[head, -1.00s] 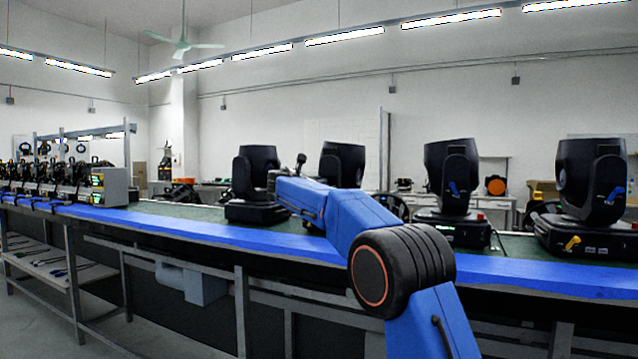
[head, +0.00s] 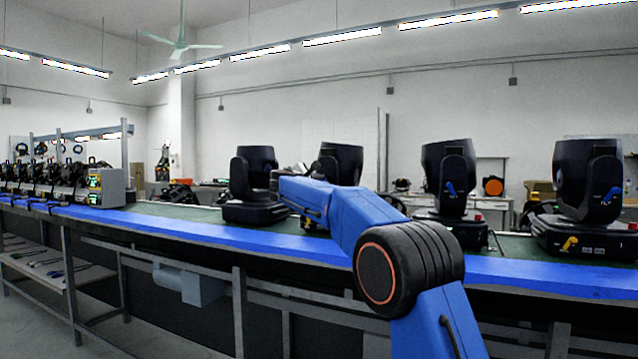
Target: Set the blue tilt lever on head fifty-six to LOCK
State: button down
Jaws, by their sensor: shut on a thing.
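Several black moving-head lights stand in a row on the bench: one left of my arm (head: 253,172), one partly behind my arm (head: 341,163), one right of it (head: 448,165) and one at the far right (head: 587,180). A blue lever (head: 452,189) shows on the third head's side, and another blue lever (head: 611,196) on the far right head. I cannot read any head number, so I cannot tell which is fifty-six. My blue arm reaches toward the first two heads; its gripper is hidden behind the forearm and wrist. No lever shows on those two heads.
The bench has a blue front edge (head: 200,229) and a green top. A grey box (head: 107,187) and several small devices stand at the left. A lower shelf (head: 50,265) holds cables.

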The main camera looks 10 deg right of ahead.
jog(key=m, duration=0.3)
jog(key=s+d+m, duration=0.1)
jog(key=m, duration=0.1)
jog(key=shift+d+f+m, duration=0.1)
jog(key=shift+f+m, duration=0.15)
jog(key=shift+m, duration=0.05)
dwell(0.4)
jog(key=c, duration=1.7)
grip_release()
jog(key=shift+c, duration=0.2)
jog(key=shift+s, duration=0.1)
jog(key=v, duration=1.7)
jog(key=shift+s, duration=0.1)
